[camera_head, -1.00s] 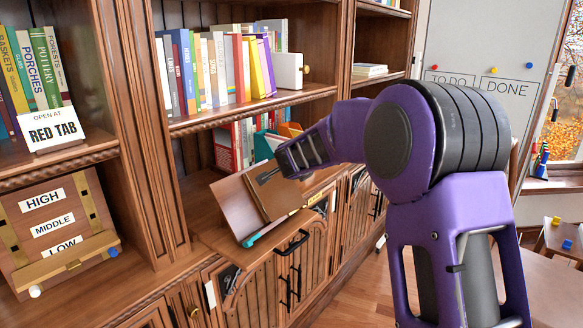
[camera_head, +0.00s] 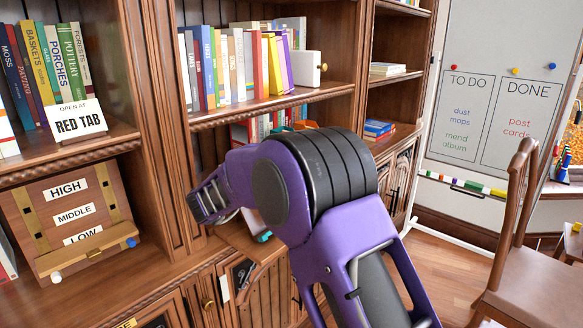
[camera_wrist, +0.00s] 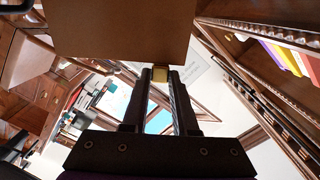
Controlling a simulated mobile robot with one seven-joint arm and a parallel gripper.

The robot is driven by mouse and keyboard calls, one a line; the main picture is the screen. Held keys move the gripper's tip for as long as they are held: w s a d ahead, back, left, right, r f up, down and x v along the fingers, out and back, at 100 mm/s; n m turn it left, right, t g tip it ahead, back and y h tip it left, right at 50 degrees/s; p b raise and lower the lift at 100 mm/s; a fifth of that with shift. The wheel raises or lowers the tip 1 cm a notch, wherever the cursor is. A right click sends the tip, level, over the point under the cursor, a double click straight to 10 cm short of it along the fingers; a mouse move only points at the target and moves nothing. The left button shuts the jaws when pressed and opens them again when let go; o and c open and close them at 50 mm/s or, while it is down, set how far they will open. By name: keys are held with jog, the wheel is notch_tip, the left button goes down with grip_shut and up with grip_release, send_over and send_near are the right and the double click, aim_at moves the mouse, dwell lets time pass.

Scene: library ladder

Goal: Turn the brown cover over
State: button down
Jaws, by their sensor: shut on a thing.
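The brown cover (camera_wrist: 125,32) fills the upper middle of the wrist view as a flat, plain brown panel. My gripper (camera_wrist: 160,74) is shut with its fingertips at the cover's lower edge, where a small yellow-gold piece shows between them. Whether that piece is part of the cover I cannot tell. In the head view my purple arm hides the cover and the fingers. Only a pale sliver and a teal piece (camera_head: 264,237) show beside the arm, above the low cabinet ledge.
A box labelled HIGH, MIDDLE, LOW (camera_head: 73,215) sits on the lower left shelf. A chair (camera_head: 520,270) is at right; open floor lies between.

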jog(key=shift+s+a+f+m+h, duration=0.1)
jog(key=shift+s+a+m+h, duration=0.2)
jog(key=shift+h, duration=0.1)
jog(key=c, duration=1)
grip_release()
jog(key=shift+o, duration=0.2)
jog(key=v, duration=1.7)
jog(key=shift+a, duration=0.2)
